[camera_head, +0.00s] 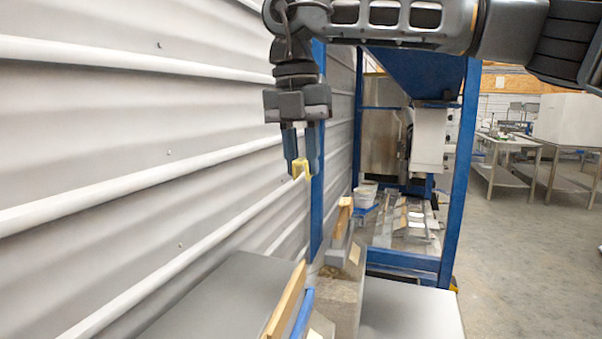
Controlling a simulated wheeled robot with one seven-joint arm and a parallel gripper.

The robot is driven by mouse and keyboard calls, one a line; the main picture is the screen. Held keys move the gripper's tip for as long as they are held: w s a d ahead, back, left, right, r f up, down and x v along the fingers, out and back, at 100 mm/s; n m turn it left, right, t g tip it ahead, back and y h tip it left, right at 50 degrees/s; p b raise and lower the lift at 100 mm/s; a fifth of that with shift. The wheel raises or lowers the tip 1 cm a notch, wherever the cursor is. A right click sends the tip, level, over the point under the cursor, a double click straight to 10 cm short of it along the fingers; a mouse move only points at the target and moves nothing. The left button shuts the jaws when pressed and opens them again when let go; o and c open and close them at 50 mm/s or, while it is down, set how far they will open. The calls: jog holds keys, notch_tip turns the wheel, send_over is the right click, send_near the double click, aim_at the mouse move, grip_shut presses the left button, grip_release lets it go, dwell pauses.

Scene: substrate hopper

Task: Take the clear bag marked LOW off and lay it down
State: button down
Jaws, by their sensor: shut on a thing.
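My gripper (303,160) hangs fingers down near the top centre, in front of the corrugated wall. It is shut on a small yellow piece (299,169) at its fingertips. I cannot tell whether this piece belongs to the bag. I cannot make out a clear bag or the marking LOW in the head view. The blue hopper (415,72) stands behind my arm, in a blue frame (462,160).
The corrugated wall (130,130) runs close along the left. Below are a grey flat surface (215,300), a wooden strip (285,303) and a concrete-like block (345,290). A white tub (365,194) stands farther back. Open floor (530,270) and metal tables (510,145) are at right.

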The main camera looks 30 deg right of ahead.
aim_at(303, 159)
jog(key=shift+r+p, duration=2)
jog(key=shift+r, duration=1.4)
